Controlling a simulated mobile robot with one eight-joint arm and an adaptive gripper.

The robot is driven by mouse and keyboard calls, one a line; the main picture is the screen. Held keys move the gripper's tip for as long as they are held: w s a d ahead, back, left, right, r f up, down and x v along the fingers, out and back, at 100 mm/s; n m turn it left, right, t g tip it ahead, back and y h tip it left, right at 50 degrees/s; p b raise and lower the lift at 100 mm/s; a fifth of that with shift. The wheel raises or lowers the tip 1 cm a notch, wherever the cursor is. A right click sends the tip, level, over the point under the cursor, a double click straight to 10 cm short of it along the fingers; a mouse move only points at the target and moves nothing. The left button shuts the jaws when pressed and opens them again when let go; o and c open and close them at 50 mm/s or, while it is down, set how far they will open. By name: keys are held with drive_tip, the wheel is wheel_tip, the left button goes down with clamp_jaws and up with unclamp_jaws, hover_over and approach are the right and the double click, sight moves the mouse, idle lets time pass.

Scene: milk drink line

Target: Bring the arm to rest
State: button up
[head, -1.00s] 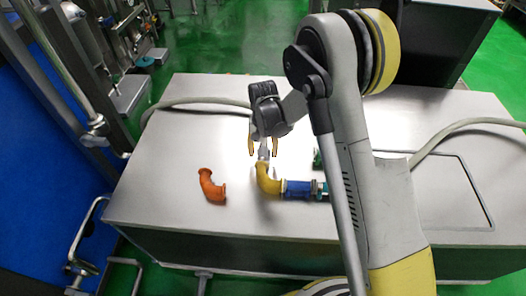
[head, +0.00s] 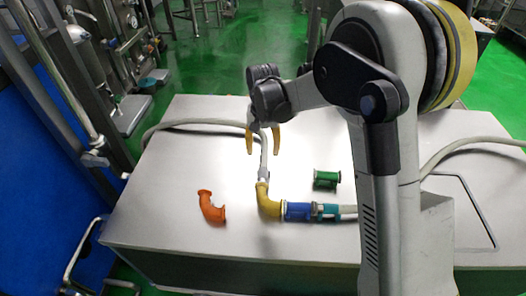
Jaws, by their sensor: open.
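My gripper (head: 263,143) is open and empty, with its yellow-tipped fingers pointing down above the grey-white table (head: 160,220). It hangs above and behind the yellow elbow (head: 268,202), in front of part of a grey hose. My arm rises at the right and bends over toward the left, hiding part of the table.
The yellow elbow joins a blue pipe piece (head: 298,211) and a teal fitting (head: 327,211). A loose orange elbow (head: 211,208) lies left and a green pipe piece (head: 326,179) right. A grey hose (head: 437,161) crosses the right.

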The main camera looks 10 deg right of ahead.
drive_tip(key=shift+r, duration=0.1)
drive_tip(key=s+d+r+n+t, duration=0.1)
drive_tip(key=s+d+r+t, duration=0.15)
drive_tip(key=s+r, duration=0.35)
drive_tip(key=s+d+r+t, duration=0.1)
drive_tip(key=s+d+r, duration=0.3)
drive_tip(key=r, duration=0.3)
drive_tip(key=s+d+r+n+t, duration=0.1)
drive_tip(key=s+d, duration=0.4)
drive_tip(key=s, duration=0.9)
drive_tip(key=r+t, duration=0.1)
drive_tip(key=t, duration=0.1)
drive_tip(key=shift+t, duration=0.35)
drive_tip(key=shift+s+d+r, duration=0.1)
idle(0.5)
